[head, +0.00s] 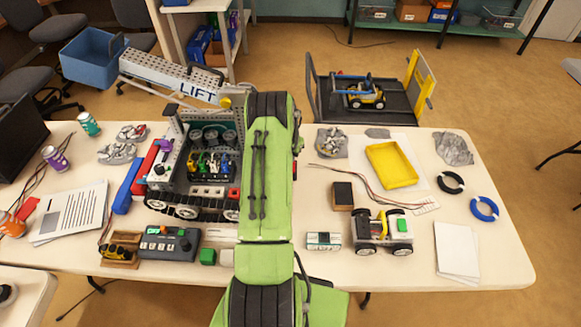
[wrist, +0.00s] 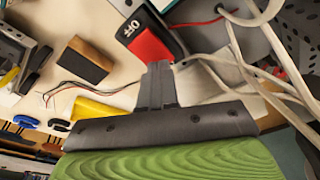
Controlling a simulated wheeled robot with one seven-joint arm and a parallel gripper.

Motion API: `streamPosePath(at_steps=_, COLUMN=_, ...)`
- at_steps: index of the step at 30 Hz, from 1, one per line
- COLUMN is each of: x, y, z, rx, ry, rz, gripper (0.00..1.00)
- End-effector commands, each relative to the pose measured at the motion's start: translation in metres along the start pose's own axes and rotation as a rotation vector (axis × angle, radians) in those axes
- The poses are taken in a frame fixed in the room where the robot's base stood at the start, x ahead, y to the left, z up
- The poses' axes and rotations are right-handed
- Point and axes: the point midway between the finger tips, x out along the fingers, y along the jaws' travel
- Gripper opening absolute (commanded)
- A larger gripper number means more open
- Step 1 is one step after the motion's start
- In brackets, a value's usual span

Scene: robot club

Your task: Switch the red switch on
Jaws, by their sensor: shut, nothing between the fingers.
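The red switch (wrist: 152,46) shows in the wrist view as a red rocker in a black housing. The white word "OFF" stands on the black part above the red. My gripper (wrist: 159,66) is shut and empty. Its fingertips are at the lower edge of the red part, overlapping it in the picture; I cannot tell whether they touch it. In the head view my green arm reaches over the table and hides my gripper, and I cannot make out the switch for certain there.
A lift model (head: 197,92) on tracks stands left of my arm. Right of it are a dark block (head: 342,194), a wheeled cart (head: 381,231) and a yellow tray (head: 392,165). Pale cables (wrist: 245,60) run close to my gripper's right in the wrist view.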

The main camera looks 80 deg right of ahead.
Motion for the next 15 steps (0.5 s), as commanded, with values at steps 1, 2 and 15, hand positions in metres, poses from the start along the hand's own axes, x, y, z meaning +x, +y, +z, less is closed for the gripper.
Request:
streamPosePath(at_steps=1, x=0.0017, y=0.0, z=0.0003, rx=0.0, ry=0.0, rz=0.0, gripper=0.0)
streamPosePath(at_steps=2, x=0.0021, y=0.0, z=0.0003, rx=0.0, ry=0.0, rz=0.0, gripper=0.0)
streamPosePath(at_steps=15, x=0.0087, y=0.0, z=0.0014, rx=0.0, ry=0.0, rz=0.0, gripper=0.0)
